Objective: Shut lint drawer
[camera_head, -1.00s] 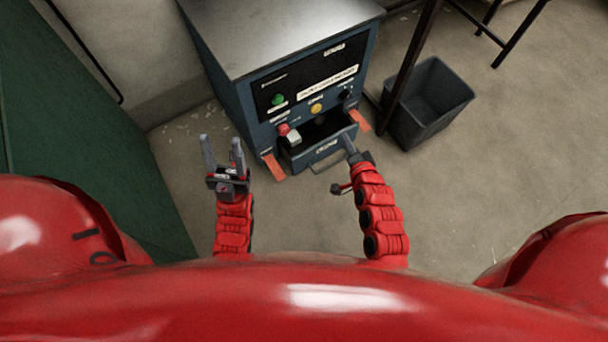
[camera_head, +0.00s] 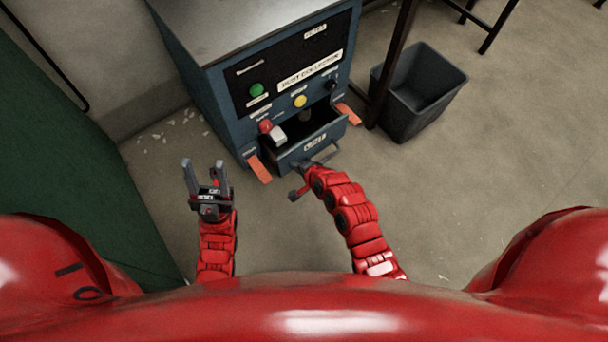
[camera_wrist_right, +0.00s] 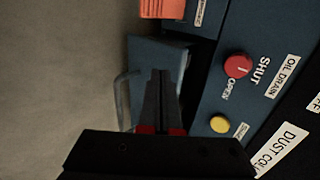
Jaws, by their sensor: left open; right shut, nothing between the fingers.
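The drawer (camera_head: 296,153) in the lower front of the blue dust collector cabinet (camera_head: 222,110) stands pulled out, with its dark inside showing. A small label (camera_head: 315,143) and a grey bar handle (camera_head: 327,154) are on its front; the label is too small to read surely. My right gripper (camera_head: 304,165) is shut and empty, close to the drawer front beside the handle. In the right wrist view its fingers (camera_wrist_right: 160,78) overlap the drawer front, with the handle (camera_wrist_right: 122,98) to their left; contact cannot be told. My left gripper (camera_head: 203,163) is open and empty, left of the cabinet.
Orange tabs (camera_head: 259,169) (camera_head: 348,114) flank the drawer. A red knob (camera_wrist_right: 238,66) and yellow button (camera_wrist_right: 220,124) sit on the cabinet panel. A grey bin (camera_head: 418,95) stands right, behind a dark post (camera_head: 392,65). A green surface (camera_head: 60,170) lies left. Floor ahead is clear.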

